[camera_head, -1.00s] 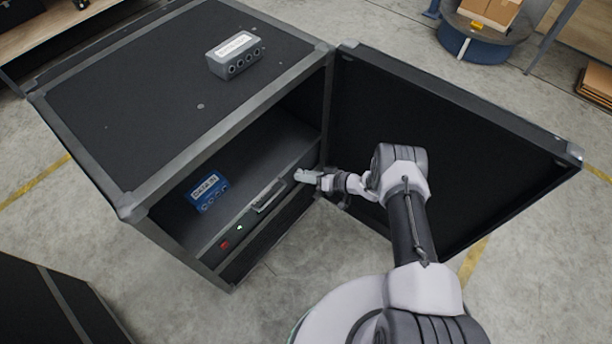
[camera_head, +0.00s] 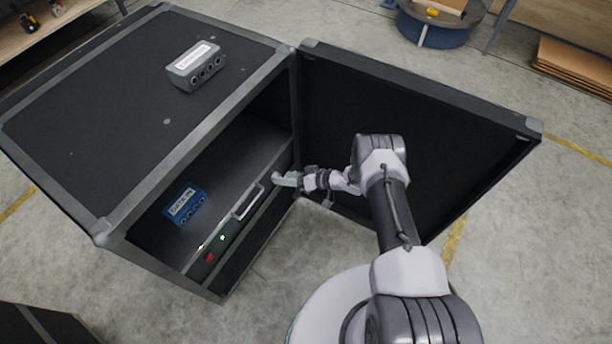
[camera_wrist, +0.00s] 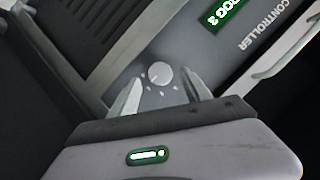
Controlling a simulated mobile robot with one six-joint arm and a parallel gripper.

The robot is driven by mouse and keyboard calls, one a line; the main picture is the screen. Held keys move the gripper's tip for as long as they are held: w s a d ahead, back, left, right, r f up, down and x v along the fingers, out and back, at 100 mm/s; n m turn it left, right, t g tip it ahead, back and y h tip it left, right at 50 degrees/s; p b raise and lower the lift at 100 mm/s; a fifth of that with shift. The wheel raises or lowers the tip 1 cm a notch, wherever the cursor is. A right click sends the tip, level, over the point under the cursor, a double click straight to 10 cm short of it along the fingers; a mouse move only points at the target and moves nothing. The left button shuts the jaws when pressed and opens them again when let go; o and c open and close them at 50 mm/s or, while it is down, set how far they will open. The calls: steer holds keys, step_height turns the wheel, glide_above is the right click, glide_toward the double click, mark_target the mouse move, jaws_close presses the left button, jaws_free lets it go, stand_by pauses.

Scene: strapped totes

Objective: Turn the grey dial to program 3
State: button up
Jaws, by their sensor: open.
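The grey dial (camera_wrist: 160,74) shows in the wrist view as a pale round knob on a grey panel (camera_wrist: 130,62), with small marks around it. My gripper (camera_wrist: 161,88) is open. Its fingertips stand either side of the dial's lower part, with a gap to the knob; contact is not visible. A green-lit display (camera_wrist: 225,12) above right of the dial appears to read PROG 3, beside the word CONTROLLER. In the head view my gripper (camera_head: 279,180) is at the right end of the unit inside the black case, where the dial cannot be made out.
The black case (camera_head: 90,95) has its door (camera_head: 400,130) open at the right, behind my arm. A handle (camera_head: 247,203) and a red button (camera_head: 210,257) are on the unit's front. A blue box (camera_head: 186,203) lies inside; a grey box (camera_head: 195,66) sits on top.

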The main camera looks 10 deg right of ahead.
steer(key=p+v, duration=0.4)
steer(key=v, duration=1.1)
steer(key=shift+d, duration=0.15)
steer(key=shift+s, duration=0.1)
